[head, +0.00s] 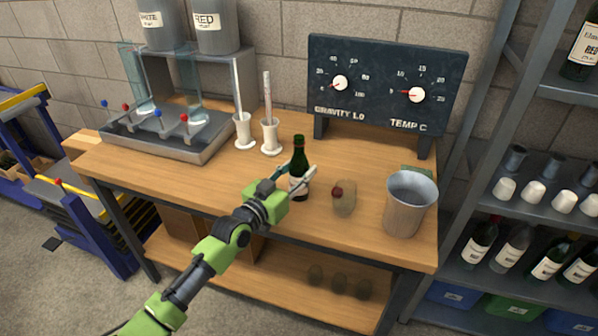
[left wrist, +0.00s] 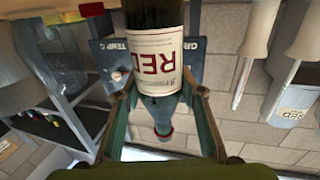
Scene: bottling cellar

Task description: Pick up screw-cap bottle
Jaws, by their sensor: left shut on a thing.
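The bottle (head: 299,152) is dark green with a pale label and stands upright at the middle of the bench. In the left wrist view, which looks upside down, the bottle's label (left wrist: 160,62) reads RED and its neck points down the picture. My left gripper (head: 298,176) comes from the front with one finger on each side of the bottle and is shut on it; the fingers also flank it in the left wrist view (left wrist: 160,100). I cannot tell whether the bottle's base touches the bench. My right gripper is not in view.
On the wooden bench (head: 225,188), a metal bucket (head: 405,215) and a small jar-like object (head: 345,200) stand right of the bottle. Two white cylinders with tubes (head: 271,138) stand behind left. A gauge board (head: 385,85) stands at the back. A bottle shelf (head: 530,215) is at right.

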